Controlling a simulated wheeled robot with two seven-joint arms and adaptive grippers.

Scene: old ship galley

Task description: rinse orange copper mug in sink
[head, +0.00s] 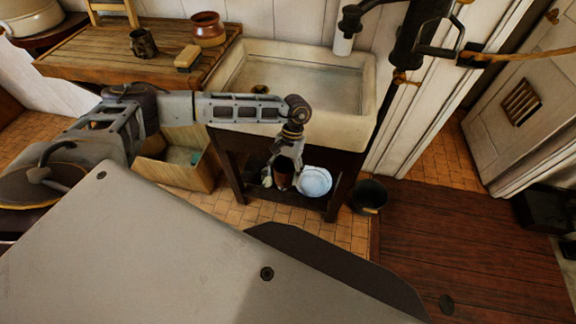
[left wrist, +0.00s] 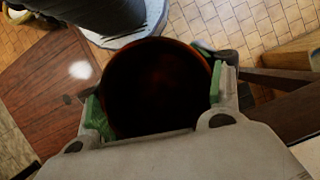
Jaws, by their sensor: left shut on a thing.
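The orange copper mug (head: 283,173) is in my left gripper (head: 286,158), in front of the sink and below its rim. In the left wrist view the mug (left wrist: 160,88) is a dark round shape with a reddish-brown edge, between the green pads of my left gripper (left wrist: 160,108). The gripper is shut on it. The pale stone sink (head: 226,72) stands behind and above, with a dark spot in its basin. My left forearm crosses its front edge. My right gripper is not in view.
A dark pump with a white cylinder (head: 342,43) hangs over the sink's back right. Left, a wooden counter (head: 95,52) bears a dark mug, a brush-like block and a reddish pot. White dishes (head: 315,182) sit low beneath the sink. A dark bucket (head: 369,196) stands right.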

